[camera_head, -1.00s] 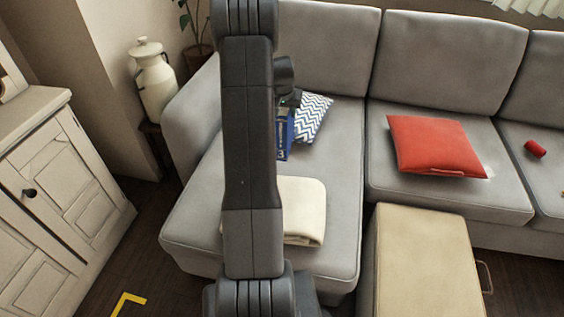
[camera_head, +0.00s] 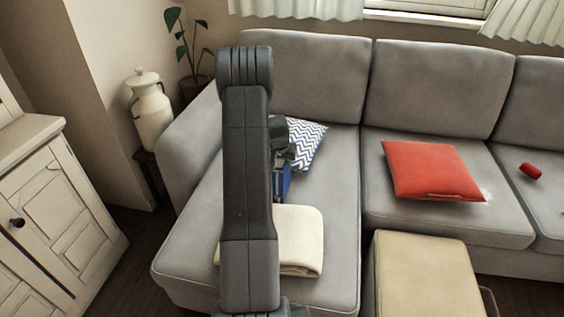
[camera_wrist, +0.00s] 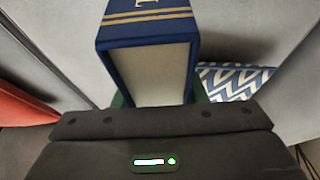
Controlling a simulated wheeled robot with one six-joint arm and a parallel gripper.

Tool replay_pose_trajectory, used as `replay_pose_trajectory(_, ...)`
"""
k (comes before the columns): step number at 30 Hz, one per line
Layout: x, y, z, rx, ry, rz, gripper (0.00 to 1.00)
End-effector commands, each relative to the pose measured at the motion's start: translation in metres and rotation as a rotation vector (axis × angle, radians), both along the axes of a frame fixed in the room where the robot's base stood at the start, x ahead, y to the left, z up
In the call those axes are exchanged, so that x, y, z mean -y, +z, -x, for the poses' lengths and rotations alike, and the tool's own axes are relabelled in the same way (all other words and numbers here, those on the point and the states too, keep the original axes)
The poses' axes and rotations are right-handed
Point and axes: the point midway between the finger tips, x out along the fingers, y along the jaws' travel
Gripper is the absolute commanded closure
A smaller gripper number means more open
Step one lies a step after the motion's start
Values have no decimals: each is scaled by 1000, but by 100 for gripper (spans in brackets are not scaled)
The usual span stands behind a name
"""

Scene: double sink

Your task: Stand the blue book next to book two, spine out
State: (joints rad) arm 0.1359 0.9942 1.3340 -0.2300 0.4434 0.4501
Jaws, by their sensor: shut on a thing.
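The blue book (camera_wrist: 150,30) has gold bands and part of a gold letter on its cover edge, with its pale page block facing the wrist camera. My gripper (camera_wrist: 158,98) is shut on it; green finger parts show at both sides of the book. In the head view the blue book (camera_head: 282,181) shows only in part, beside my arm and in front of the sofa's left seat. The gripper there is mostly hidden by my arm. I do not see book two or a shelf in either view.
A grey sofa (camera_head: 325,190) fills the middle, with a zigzag cushion (camera_head: 308,145), a folded cream blanket (camera_head: 300,240) and a red cushion (camera_head: 430,170). A beige ottoman (camera_head: 425,275) stands in front. A white cabinet (camera_head: 60,220) and a milk can (camera_head: 150,110) are at left.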

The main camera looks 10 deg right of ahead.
Motion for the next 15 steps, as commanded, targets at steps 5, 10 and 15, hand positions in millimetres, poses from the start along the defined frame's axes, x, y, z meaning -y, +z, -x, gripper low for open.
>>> replay_pose_trajectory(5,0,1,-1,3,0,0,100)
replay_pose_trajectory(10,0,-2,0,1,0,0,46)
replay_pose_trajectory(15,0,-2,0,0,0,0,40)
